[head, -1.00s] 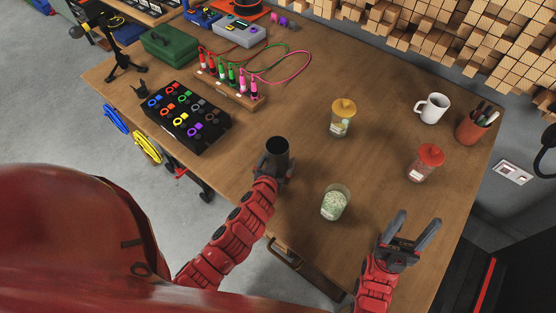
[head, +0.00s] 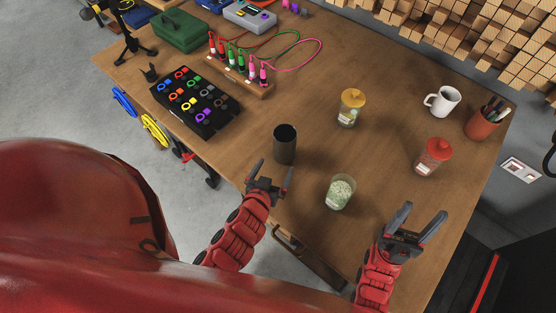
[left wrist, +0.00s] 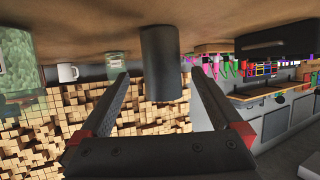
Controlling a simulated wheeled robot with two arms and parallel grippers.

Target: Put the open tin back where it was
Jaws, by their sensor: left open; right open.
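The open tin (head: 285,144) is a dark grey cylinder with an open top, standing upright on the wooden table. It also shows in the left wrist view (left wrist: 160,60), ahead of the fingers, where the picture is upside down. My left gripper (head: 271,174) is open and empty, just on the near side of the tin and apart from it. In the left wrist view the left gripper's fingers (left wrist: 160,105) are spread wide with nothing between them. My right gripper (head: 421,227) is open and empty over the right front of the table.
A jar of pale green bits (head: 340,192) without a visible lid, a yellow-lidded jar (head: 350,108) and a red-lidded jar (head: 433,157) stand right of the tin. A white mug (head: 443,101) and a pen cup (head: 482,122) are farther right. A black tray (head: 197,108) lies left.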

